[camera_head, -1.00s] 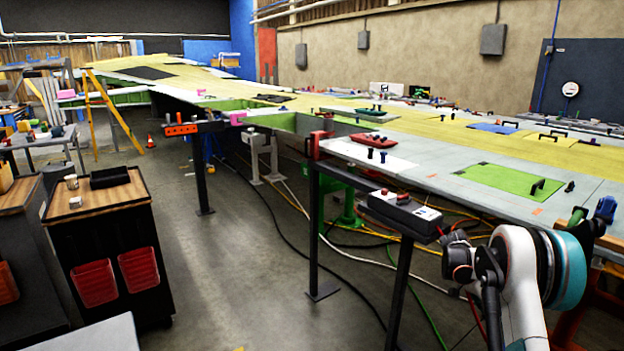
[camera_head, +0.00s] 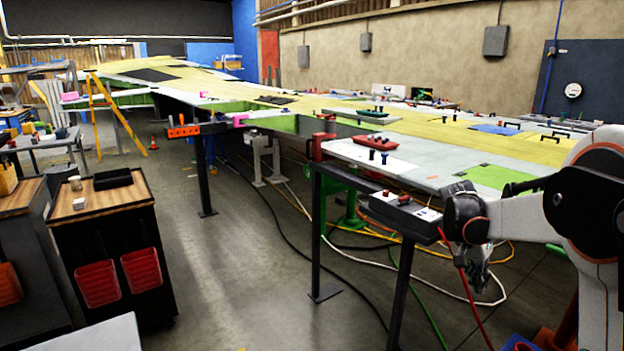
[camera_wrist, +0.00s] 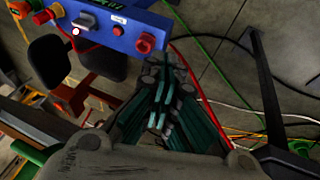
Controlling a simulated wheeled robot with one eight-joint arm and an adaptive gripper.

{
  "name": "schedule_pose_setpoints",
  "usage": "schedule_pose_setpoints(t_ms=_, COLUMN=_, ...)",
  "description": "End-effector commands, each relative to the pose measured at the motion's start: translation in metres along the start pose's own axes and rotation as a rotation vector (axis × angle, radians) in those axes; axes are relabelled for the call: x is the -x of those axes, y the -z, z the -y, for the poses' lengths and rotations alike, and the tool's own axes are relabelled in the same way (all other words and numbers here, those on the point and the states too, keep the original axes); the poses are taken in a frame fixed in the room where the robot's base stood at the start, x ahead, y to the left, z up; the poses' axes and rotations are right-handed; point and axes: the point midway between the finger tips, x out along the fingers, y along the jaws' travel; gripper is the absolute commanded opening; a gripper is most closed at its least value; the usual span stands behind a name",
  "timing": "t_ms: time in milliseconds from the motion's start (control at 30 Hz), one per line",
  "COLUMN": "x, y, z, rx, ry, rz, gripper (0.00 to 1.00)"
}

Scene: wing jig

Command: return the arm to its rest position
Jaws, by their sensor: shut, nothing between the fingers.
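My arm reaches in from the right edge in the head view, its white and black links in front of the wing's near end. My gripper (camera_head: 478,278) hangs below the dark wrist joint, small and partly blurred, pointing down beside the jig's front edge. In the wrist view my gripper (camera_wrist: 160,120) shows its teal and grey fingers drawn together, with nothing held between them.
The long wing jig (camera_head: 430,140) runs to the back left. A control box (camera_head: 403,212) on a post stands just left of my gripper. In the wrist view a blue box (camera_wrist: 112,22) with red buttons is close. Cables cross the floor. A black cart (camera_head: 110,250) stands left.

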Motion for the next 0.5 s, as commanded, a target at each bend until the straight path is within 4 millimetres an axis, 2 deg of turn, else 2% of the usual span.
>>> schedule_pose_setpoints(t_ms=33, x=0.015, y=-0.011, z=-0.006, rx=0.032, ry=0.026, rz=-0.007, gripper=0.00)
schedule_pose_setpoints(t_ms=200, x=0.057, y=-0.044, z=-0.020, rx=0.146, ry=0.122, rz=-0.039, gripper=0.00)
schedule_pose_setpoints(t_ms=500, x=0.111, y=-0.115, z=-0.050, rx=0.338, ry=0.283, rz=-0.110, gripper=0.00)
